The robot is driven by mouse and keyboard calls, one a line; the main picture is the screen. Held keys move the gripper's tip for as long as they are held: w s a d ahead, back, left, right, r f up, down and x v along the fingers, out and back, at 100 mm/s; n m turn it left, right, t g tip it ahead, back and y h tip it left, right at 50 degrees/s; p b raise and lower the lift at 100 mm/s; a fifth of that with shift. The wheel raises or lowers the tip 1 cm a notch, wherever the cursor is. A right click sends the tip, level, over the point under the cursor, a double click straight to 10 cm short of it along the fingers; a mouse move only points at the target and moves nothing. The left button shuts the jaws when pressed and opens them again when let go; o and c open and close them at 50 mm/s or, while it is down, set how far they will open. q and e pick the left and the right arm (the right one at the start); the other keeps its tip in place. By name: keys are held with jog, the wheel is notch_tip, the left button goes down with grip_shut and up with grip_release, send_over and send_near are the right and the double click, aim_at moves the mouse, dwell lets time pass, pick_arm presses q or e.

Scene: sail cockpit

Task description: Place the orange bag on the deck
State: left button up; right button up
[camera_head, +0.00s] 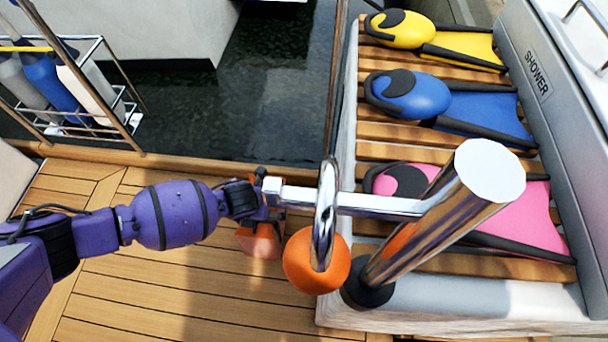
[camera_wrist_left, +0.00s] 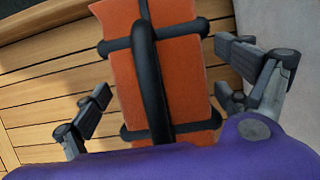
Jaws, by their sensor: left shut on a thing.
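The orange bag (camera_wrist_left: 185,80), with black straps and a black handle, fills the middle of the left wrist view. My left gripper (camera_wrist_left: 170,95) has its fingers on either side of the bag and is shut on it. In the head view, the bag (camera_head: 261,242) shows below my left gripper (camera_head: 262,212), partly hidden by the chrome rail and a rounded orange thing. The wooden deck (camera_head: 170,290) lies beneath. I cannot tell whether the bag touches the deck. My right gripper is not in view.
A chrome post with a rail and ring (camera_head: 440,215) stands close right of my left gripper, with a rounded orange thing (camera_head: 300,272) by the ring. A slatted bench (camera_head: 385,150) holds yellow, blue and pink fins. The lower-left deck is clear.

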pick_arm(q)
jog(key=shift+w+a+f, duration=0.15)
jog(key=shift+w+f, duration=0.2)
notch_tip(320, 180, down, 4)
jog(key=shift+w+a+r+b, duration=0.1)
jog(key=shift+r+b, duration=0.05)
jog(key=shift+b, duration=1)
jog(key=o, duration=1.8)
jog(key=shift+c, duration=0.2)
